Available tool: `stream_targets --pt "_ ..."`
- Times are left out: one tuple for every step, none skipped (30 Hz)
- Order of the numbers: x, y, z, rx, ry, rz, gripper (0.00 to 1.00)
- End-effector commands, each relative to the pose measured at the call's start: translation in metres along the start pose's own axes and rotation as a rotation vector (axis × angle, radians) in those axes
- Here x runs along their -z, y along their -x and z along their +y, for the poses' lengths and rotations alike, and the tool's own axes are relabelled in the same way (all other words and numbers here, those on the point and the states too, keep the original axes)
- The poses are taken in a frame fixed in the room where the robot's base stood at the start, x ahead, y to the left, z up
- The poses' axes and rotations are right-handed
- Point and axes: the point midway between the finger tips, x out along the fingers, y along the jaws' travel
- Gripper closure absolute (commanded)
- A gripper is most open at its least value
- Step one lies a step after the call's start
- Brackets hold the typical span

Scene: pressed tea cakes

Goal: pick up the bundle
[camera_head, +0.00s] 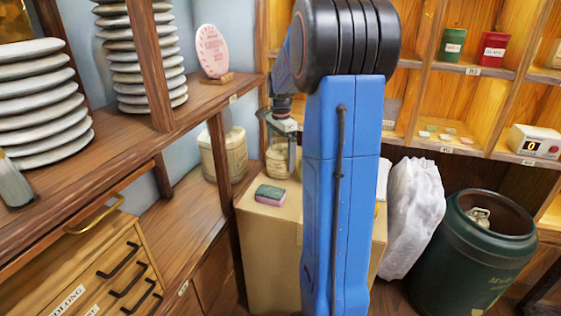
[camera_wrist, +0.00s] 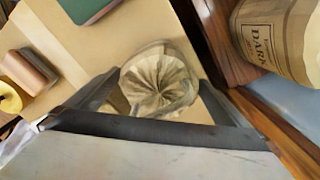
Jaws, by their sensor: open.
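A round, pale paper-wrapped bundle with a pleated top (camera_wrist: 160,80) sits on a cardboard box (camera_wrist: 135,30). In the head view the bundle (camera_head: 277,162) shows at the back left part of the box top (camera_head: 255,222), below my gripper's palm. My gripper (camera_wrist: 160,92) is open, with one finger on each side of the bundle. In the head view my gripper (camera_head: 281,150) points down over it. I cannot tell whether the fingers touch the bundle.
A small green-and-pink block (camera_head: 270,195) lies on the box in front of the bundle. A beige canister (camera_head: 226,157) stands on the shelf to the left; its DARK label shows in the wrist view (camera_wrist: 270,38). A white sack (camera_head: 413,215) and green bin (camera_head: 470,250) stand right.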

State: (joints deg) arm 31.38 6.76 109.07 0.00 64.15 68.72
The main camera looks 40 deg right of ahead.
Motion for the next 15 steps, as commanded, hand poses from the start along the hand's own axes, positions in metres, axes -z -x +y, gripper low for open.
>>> stream_targets --pt "0.000 -0.008 0.002 -0.003 0.000 -0.001 0.00" --pt "0.000 -0.012 0.001 -0.003 0.000 -0.001 0.00" --pt "0.000 -0.016 0.001 -0.002 0.000 -0.001 0.00" --pt "0.000 -0.019 0.001 -0.002 0.000 -0.001 0.00" --pt "0.000 -0.021 0.001 -0.002 0.000 -0.001 0.00" --pt "0.000 -0.024 0.001 -0.002 0.000 -0.001 0.00" --pt "0.000 -0.025 0.001 -0.001 0.000 -0.001 0.00" --pt "0.000 -0.025 0.001 -0.001 0.000 0.000 0.00" --pt "0.000 -0.026 0.001 0.000 0.000 0.000 0.00" --pt "0.000 -0.026 0.001 0.000 0.000 0.000 0.00" --pt "0.000 -0.026 0.001 0.000 0.000 0.000 0.00" --pt "0.000 -0.026 0.001 0.000 0.000 0.000 0.00" --pt "0.000 -0.026 0.001 0.000 0.000 0.000 0.00" --pt "0.000 -0.026 0.001 0.000 0.000 0.000 0.00" --pt "0.000 -0.026 0.001 0.000 0.000 0.000 0.05"
